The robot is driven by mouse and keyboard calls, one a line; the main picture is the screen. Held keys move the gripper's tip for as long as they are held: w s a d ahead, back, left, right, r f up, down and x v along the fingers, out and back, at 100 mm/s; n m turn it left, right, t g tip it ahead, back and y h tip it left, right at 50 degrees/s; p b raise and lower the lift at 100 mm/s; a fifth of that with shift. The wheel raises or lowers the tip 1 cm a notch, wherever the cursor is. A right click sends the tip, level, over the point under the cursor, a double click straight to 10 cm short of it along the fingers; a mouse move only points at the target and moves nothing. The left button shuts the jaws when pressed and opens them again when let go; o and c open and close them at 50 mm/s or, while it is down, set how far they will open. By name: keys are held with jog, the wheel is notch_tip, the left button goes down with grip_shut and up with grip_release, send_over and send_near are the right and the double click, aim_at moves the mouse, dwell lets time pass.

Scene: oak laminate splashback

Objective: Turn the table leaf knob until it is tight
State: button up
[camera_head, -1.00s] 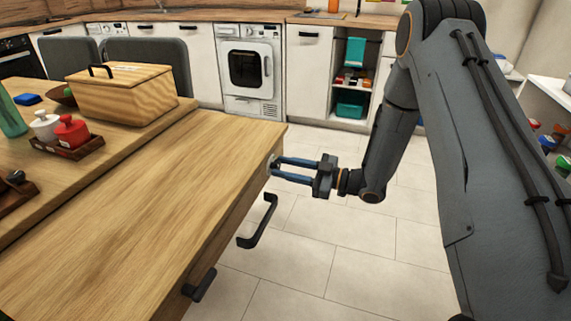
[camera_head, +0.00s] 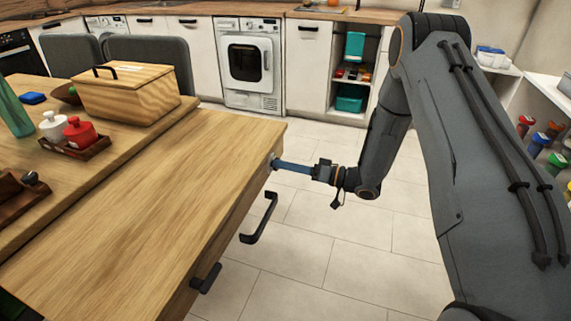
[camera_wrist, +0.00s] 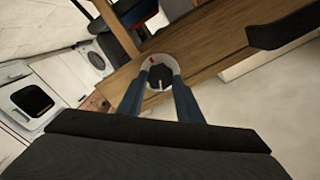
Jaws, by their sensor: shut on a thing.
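The table leaf knob (camera_wrist: 160,77) is dark and sits on a pale round plate with a red mark, on the wooden edge of the table (camera_head: 160,210). My gripper (camera_head: 277,164) reaches the table's end face from the right. In the wrist view its two blue fingers (camera_wrist: 160,88) lie on either side of the knob and are shut on it. In the head view the knob is mostly hidden by the fingertips, and the fingers line up one behind the other.
Black handles (camera_head: 259,218) and (camera_head: 205,279) stick out from the table's side below the gripper. A wooden box (camera_head: 135,96) and a small tray with red and white pots (camera_head: 78,133) stand on the table. The tiled floor to the right is clear.

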jog(key=m+p, duration=0.1)
jog(key=m, duration=0.5)
jog(key=shift+f, duration=0.1)
dwell(0.5)
jog(key=o, duration=1)
jog(key=shift+o, duration=0.2)
jog(key=v, duration=0.7)
jog(key=shift+d, duration=0.4)
